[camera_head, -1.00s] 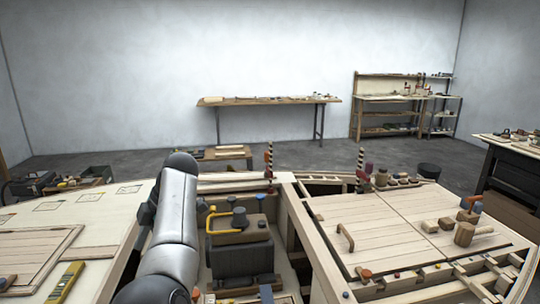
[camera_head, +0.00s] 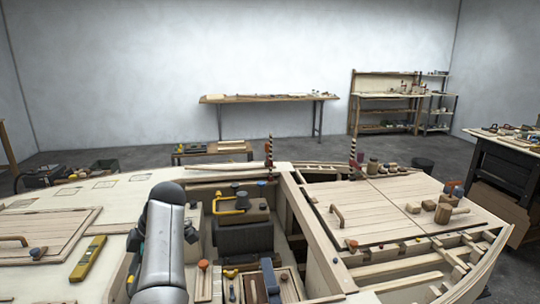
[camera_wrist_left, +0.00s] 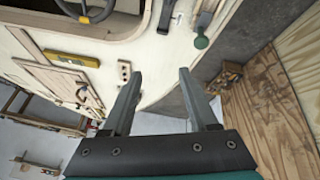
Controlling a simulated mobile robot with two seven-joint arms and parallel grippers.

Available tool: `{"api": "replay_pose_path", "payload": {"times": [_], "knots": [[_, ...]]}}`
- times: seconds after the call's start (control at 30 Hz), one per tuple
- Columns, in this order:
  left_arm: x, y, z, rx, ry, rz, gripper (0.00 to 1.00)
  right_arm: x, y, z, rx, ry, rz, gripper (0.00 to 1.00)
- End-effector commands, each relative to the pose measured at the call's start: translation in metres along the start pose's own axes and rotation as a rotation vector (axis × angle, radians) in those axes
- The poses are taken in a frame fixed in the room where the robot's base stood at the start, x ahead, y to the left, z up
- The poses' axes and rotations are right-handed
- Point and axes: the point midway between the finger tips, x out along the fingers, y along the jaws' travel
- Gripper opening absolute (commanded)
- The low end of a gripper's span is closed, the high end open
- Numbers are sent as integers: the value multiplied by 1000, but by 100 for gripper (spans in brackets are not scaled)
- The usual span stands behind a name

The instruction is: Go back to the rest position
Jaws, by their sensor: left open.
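My left arm comes up from the bottom of the head view, left of the open cockpit, and its elbow hides part of the hull's deck. My left gripper (camera_wrist_left: 158,98) shows in the left wrist view with its two fingers spread apart and nothing between them. Its fingers point toward the edge of the pale plywood hull (camera_wrist_left: 150,62), with the grey floor showing between and below them. Whether they touch the hull I cannot tell. The hull's deck (camera_head: 135,208) also shows in the head view. My right gripper is in no view.
A yellow level (camera_head: 88,258) lies on the left deck; it also shows in the wrist view (camera_wrist_left: 70,58). Wooden blocks and a mallet (camera_head: 444,212) sit on the right hatch. A workbench (camera_head: 268,98) stands by the back wall.

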Motion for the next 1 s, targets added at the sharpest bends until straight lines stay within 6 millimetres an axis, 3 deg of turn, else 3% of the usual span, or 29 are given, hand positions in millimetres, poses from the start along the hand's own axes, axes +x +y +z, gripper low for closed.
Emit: {"api": "replay_pose_path", "payload": {"times": [0.3,0.5,0.73,1.0], "knots": [[75,-54,-10,378,-20,69,59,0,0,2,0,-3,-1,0],[104,-100,-11,704,-35,153,59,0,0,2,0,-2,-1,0],[115,-164,-4,1125,-65,276,59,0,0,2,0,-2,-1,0],[98,-250,11,1613,-133,458,59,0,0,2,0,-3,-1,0]]}}
